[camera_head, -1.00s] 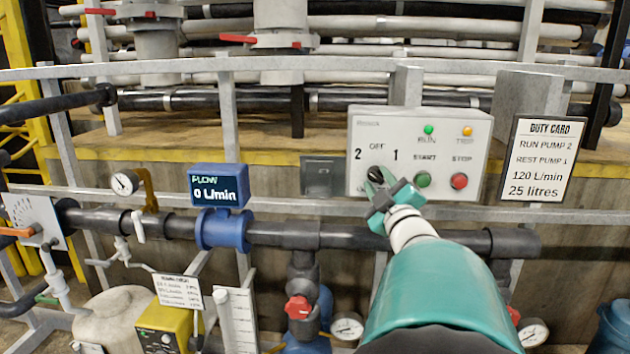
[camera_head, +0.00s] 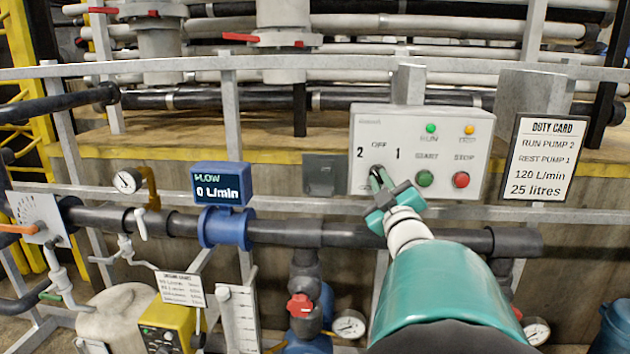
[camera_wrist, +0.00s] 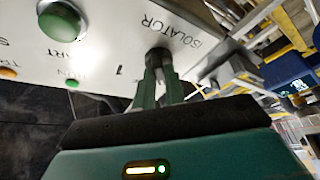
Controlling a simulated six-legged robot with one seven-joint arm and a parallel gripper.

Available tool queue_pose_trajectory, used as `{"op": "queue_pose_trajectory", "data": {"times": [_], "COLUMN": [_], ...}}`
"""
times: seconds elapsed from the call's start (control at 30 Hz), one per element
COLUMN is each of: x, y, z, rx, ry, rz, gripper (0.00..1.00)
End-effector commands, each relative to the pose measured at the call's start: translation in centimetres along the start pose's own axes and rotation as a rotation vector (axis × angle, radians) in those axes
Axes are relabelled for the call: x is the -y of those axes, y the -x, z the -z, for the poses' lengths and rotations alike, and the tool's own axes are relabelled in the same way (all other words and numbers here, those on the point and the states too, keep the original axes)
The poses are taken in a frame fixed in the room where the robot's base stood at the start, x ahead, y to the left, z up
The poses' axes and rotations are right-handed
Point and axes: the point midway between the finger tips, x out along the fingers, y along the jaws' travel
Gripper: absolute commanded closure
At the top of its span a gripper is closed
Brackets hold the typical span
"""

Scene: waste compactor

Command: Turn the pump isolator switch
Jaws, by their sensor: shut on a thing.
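The pump isolator switch (camera_head: 377,172) is a small black rotary knob at the lower left of a light grey control box (camera_head: 362,125). The marks 2, OFF and 1 stand around it. My gripper (camera_head: 380,181) reaches it from below right, its green fingers shut on the knob. In the wrist view the black knob (camera_wrist: 158,54) sits between the fingertips (camera_wrist: 158,76), beside the printed word ISOLATOR. The fingers partly hide the knob, so I cannot tell clearly which mark it points to.
The green START button (camera_head: 425,178) and red STOP button (camera_head: 461,179) are close right of my gripper. A duty card (camera_head: 543,158) reads RUN PUMP 2. The blue flow display (camera_head: 220,184) reads 0 L/min. A dark pipe (camera_head: 285,233) runs below the box.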

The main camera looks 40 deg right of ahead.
Motion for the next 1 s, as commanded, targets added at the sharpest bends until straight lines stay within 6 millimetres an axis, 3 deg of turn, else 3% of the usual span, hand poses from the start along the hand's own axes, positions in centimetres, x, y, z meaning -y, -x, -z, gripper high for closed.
{"op": "queue_pose_trajectory", "data": {"times": [0.6, 1.0], "x": [0.58, 0.64], "y": [-0.03, -0.05], "z": [0.09, 0.14], "rx": [0.001, 0.002], "ry": [-0.482, -0.643], "rz": [-0.197, -0.265], "gripper": [1.0, 1.0]}}
